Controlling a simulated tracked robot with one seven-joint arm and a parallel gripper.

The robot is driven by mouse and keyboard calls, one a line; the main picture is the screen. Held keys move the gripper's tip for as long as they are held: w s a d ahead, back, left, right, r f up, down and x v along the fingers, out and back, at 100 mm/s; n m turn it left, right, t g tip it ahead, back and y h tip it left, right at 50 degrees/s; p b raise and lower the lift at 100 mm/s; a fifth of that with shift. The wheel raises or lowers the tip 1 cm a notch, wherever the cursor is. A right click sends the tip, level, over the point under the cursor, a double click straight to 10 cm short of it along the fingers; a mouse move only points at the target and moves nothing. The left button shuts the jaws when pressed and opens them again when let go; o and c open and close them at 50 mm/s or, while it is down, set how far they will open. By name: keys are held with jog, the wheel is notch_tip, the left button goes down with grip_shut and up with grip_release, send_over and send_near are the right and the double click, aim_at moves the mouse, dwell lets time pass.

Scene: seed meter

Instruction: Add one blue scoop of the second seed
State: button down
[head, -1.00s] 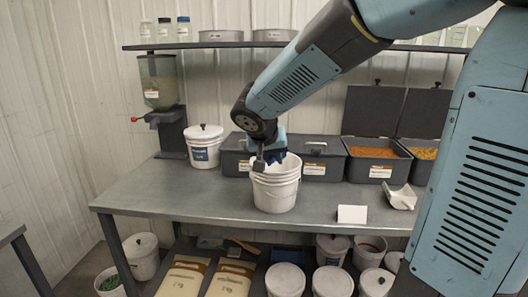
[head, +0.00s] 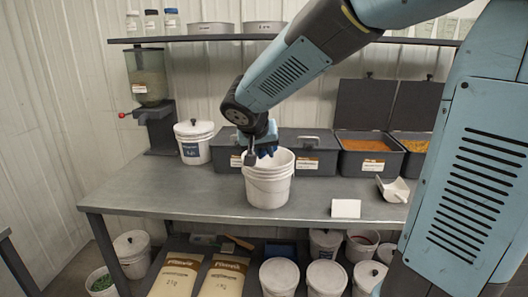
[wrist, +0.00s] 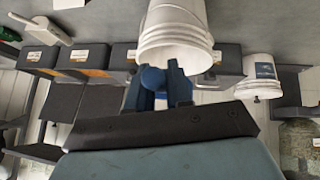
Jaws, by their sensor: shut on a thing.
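My gripper (head: 258,150) is shut on a blue scoop (wrist: 153,77), of which only a small blue part shows between the fingers in the wrist view. In the head view the gripper is at the back left rim of an open white bucket (head: 268,190) on the bench. The bucket (wrist: 178,40) also shows in the wrist view, just beyond the fingers. The bucket's inside and the scoop's contents are hidden.
Closed dark bins (head: 312,160) stand behind the bucket. A lidded white bucket (head: 195,145) and a seed dispenser (head: 150,85) are at the left. A white card (head: 346,208) and a white hand scoop (head: 394,190) lie at the right. The bench's front left is clear.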

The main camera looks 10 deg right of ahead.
jog(key=shift+w+f, duration=0.1)
jog(key=shift+a+x, duration=0.3)
jog(key=shift+x, duration=2.1)
jog(key=shift+w+d+r+g+y, duration=0.15)
jog(key=shift+w+r+g+y, duration=0.25)
jog(key=shift+r+g, duration=0.4)
jog(key=shift+w+d+r+g+y, duration=0.2)
jog(key=shift+w+r+g, duration=0.3)
jog(key=shift+r+g, duration=0.35)
jog(key=shift+w+d+r+g+y, duration=0.1)
jog(key=shift+w+r+g+y, duration=0.2)
jog(key=shift+w+r+g, duration=0.45)
jog(key=shift+w+d+r+n+g+y, duration=0.15)
jog(key=shift+w+d+r+g+y, duration=0.1)
jog(key=shift+w+r+g, duration=0.45)
jog(key=shift+w+d+r+n+g+y, duration=0.15)
jog(key=shift+w+r+g+y, duration=0.15)
jog(key=shift+r+g, duration=0.55)
jog(key=shift+w+d+r+g+y, duration=0.25)
jog(key=shift+w+r+g, duration=0.25)
jog(key=shift+w+g, duration=0.4)
jog(key=shift+w+d+r+g+y, duration=0.2)
jog(key=shift+w+r+g, duration=0.35)
jog(key=shift+w+g, duration=0.25)
